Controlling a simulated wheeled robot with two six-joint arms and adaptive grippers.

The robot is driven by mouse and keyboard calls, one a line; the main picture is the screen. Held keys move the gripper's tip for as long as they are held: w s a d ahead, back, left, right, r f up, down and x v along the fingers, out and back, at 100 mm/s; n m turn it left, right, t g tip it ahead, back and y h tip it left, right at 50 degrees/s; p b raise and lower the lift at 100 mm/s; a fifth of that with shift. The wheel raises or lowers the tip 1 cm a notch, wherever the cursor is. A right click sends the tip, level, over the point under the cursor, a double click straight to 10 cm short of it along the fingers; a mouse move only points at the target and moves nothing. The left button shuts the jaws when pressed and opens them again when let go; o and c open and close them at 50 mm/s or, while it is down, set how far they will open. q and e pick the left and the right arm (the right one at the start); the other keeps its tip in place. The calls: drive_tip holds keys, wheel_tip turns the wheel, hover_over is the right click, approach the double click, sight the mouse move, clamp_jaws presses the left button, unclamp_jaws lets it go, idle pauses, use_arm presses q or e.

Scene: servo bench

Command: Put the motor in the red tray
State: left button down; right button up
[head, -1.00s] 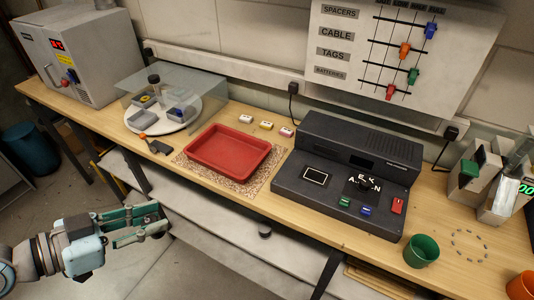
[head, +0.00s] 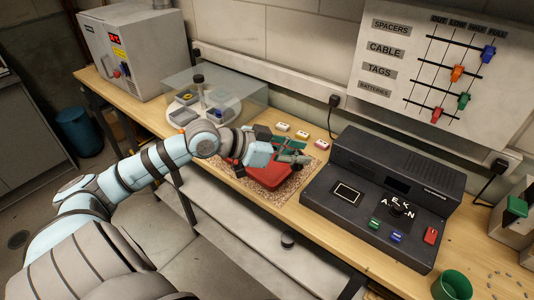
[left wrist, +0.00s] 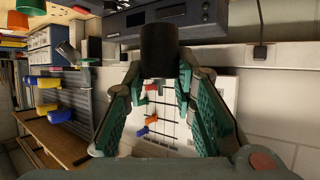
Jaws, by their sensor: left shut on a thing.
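The red tray (head: 268,178) lies on a speckled mat on the bench, largely covered by my left arm. My left gripper (head: 288,154) is over the tray in the head view. It is shut on a dark cylinder, which looks like the motor (left wrist: 159,50), held between the fingertips in the left wrist view. In the head view the motor shows small and grey at the fingertips (head: 297,159). I cannot tell whether it touches the tray. My right gripper is not in view.
A black console (head: 385,190) stands just right of the tray. Several small labelled blocks (head: 301,134) lie behind it. A turntable under a clear cover (head: 233,88) is at the back left. A green cup (head: 452,286) stands at the front right.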

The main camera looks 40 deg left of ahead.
sight(273, 169)
use_arm(q)
drive_tip(key=w+a+r+n+t+y, duration=0.1)
drive_tip(key=w+a+r+n+y, duration=0.1)
drive_tip(key=w+a+n+y, duration=0.95)
drive_tip(key=f+m+b, duration=0.1)
drive_tip(key=f, duration=0.5)
drive_tip(key=s+a+f+m+h+b, duration=0.1)
drive_tip(key=f, duration=0.6)
drive_tip(key=s+a+f+m+h+b, duration=0.1)
drive_tip(key=f, duration=0.5)
drive_tip(key=shift+a+f+m+h, duration=0.15)
drive_tip(key=shift+a+m+h, duration=0.05)
drive_tip(key=shift+m+h, duration=0.05)
drive_tip(key=c, duration=1.3)
unclamp_jaws()
